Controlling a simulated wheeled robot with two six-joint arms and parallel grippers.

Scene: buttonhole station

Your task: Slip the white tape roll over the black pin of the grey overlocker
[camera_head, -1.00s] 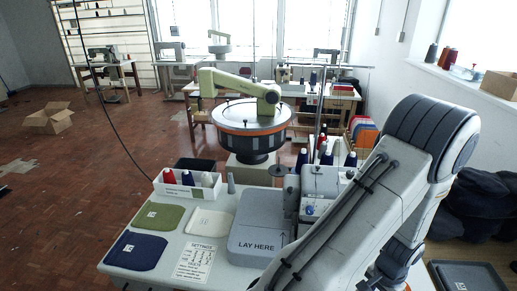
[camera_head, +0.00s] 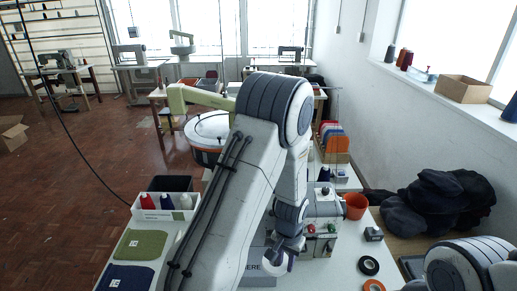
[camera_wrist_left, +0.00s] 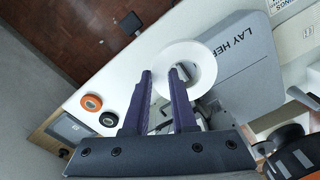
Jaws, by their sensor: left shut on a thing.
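The white tape roll (camera_head: 278,265) hangs in my left gripper (camera_head: 286,252), low in the middle of the head view. In the left wrist view the white roll (camera_wrist_left: 203,56) is ring-shaped, and my left gripper (camera_wrist_left: 160,72) is shut on its wall, one finger in the hole and one outside. The grey overlocker (camera_head: 322,206) stands just beyond the gripper, partly hidden by my left arm. I cannot make out its black pin. My right gripper is out of view.
A black tape roll (camera_head: 369,265) and an orange-edged roll (camera_head: 374,286) lie on the table's right side. An orange cup (camera_head: 355,206) stands by the overlocker. A spool box (camera_head: 150,214) and folded green cloth (camera_head: 138,245) are at left. The grey LAY HERE plate (camera_wrist_left: 244,50) lies below the roll.

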